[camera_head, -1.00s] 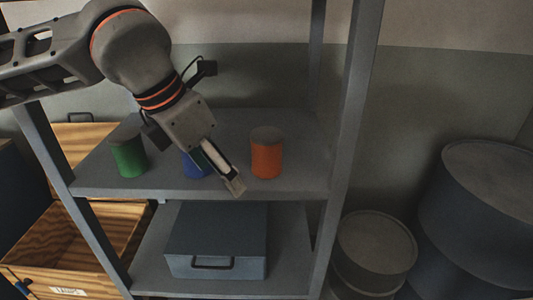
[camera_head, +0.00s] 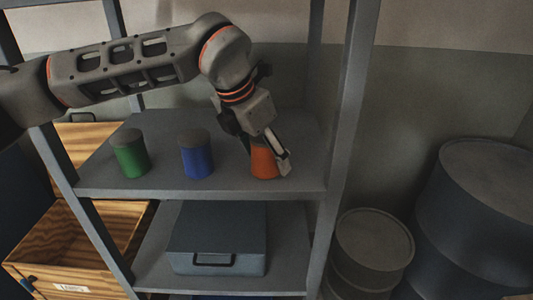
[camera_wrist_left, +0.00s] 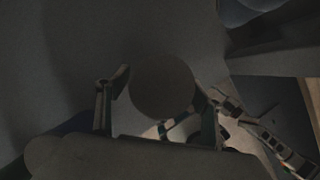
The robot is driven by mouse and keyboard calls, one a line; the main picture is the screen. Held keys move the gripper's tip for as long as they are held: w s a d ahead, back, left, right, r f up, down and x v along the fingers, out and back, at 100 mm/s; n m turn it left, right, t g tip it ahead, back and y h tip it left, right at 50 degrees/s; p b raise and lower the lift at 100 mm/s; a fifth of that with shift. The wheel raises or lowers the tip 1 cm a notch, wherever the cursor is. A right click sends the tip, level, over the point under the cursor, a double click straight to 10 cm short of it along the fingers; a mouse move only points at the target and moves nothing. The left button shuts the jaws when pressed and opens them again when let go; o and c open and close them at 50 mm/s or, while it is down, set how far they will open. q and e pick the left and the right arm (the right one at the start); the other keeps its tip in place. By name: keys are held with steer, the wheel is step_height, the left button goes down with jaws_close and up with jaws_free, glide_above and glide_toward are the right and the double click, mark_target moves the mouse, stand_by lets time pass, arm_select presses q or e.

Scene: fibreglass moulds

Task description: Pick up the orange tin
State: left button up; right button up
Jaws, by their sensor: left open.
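The orange tin (camera_head: 262,163) stands on the upper shelf, right of the blue tin (camera_head: 196,157) and the green tin (camera_head: 131,156). My left gripper (camera_head: 270,160) is open and reaches down over the orange tin, covering its top and right side in the head view. In the left wrist view, a round dark tin top (camera_wrist_left: 162,87) lies between the two fingers of the left gripper (camera_wrist_left: 160,105), with one finger on each side. I cannot tell whether the fingers touch it. My right gripper is not in view.
The upper shelf (camera_head: 225,186) is bounded by a grey post (camera_head: 345,130) close on the right. Below, a blue-grey box (camera_head: 217,236) sits on the lower shelf. A wooden crate (camera_head: 75,255) is at left, and drums (camera_head: 478,215) stand on the right.

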arm_select(q)
steer(key=shift+w+f, duration=0.15)
steer(key=shift+f, duration=0.35)
steer(key=c, duration=1.4)
steer(key=shift+o, duration=0.2)
steer(key=shift+d, duration=0.1)
steer(key=shift+r, duration=0.1)
